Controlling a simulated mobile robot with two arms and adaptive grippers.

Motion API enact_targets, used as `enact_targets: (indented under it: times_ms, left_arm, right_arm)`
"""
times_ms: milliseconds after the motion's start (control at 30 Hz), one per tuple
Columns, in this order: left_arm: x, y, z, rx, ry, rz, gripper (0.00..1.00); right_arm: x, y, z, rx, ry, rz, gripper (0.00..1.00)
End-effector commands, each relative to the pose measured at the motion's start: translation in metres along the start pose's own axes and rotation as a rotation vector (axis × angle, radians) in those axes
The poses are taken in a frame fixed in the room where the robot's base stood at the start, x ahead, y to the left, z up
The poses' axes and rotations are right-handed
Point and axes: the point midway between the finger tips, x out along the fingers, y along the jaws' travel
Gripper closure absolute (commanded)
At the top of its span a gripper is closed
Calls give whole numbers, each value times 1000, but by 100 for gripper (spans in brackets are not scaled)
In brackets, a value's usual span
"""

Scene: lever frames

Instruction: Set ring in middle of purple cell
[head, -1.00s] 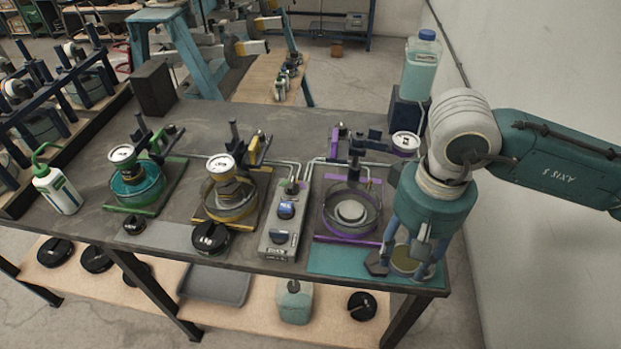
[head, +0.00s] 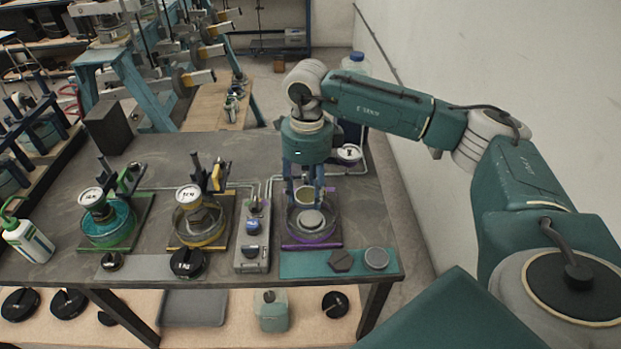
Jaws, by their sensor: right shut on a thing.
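The purple cell (head: 288,240) is a clear round dish on a purple base at the right of the bench's row of cells. A pale round disc (head: 312,220) lies inside it. My right gripper (head: 304,203) points down over the cell and is shut on the ring (head: 304,193), a small brass-coloured hoop. The ring appears a little above the disc; the exact gap is hard to tell. My right gripper and arm hide the back of the cell. My left gripper is not in view.
A teal mat (head: 300,265) in front holds a dark hexagonal piece (head: 340,261) and a grey round piece (head: 376,258). A grey control box (head: 252,255) stands left of the cell, beyond it a yellow cell (head: 180,240) and a green cell (head: 92,240). A gauge (head: 348,153) stands behind right.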

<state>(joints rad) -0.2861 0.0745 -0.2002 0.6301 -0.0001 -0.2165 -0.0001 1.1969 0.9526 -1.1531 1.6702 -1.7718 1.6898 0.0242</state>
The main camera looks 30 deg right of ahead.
Motion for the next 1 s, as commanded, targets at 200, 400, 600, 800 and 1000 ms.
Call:
enact_targets:
  times_ms: [200, 400, 600, 800, 1000]
  left_arm:
    - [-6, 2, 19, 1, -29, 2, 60]
    - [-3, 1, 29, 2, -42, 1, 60]
    - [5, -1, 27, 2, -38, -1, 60]
    - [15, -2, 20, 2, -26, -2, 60]
    - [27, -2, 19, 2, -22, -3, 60]
  right_arm:
    - [0, -17, -4, 217, 6, -4, 87]
    - [7, -17, -4, 229, 6, -5, 87]
    - [19, -17, -4, 227, 6, -4, 87]
    - [35, -17, -4, 227, 6, -4, 87]
    - [52, -17, -4, 226, 6, -4, 87]
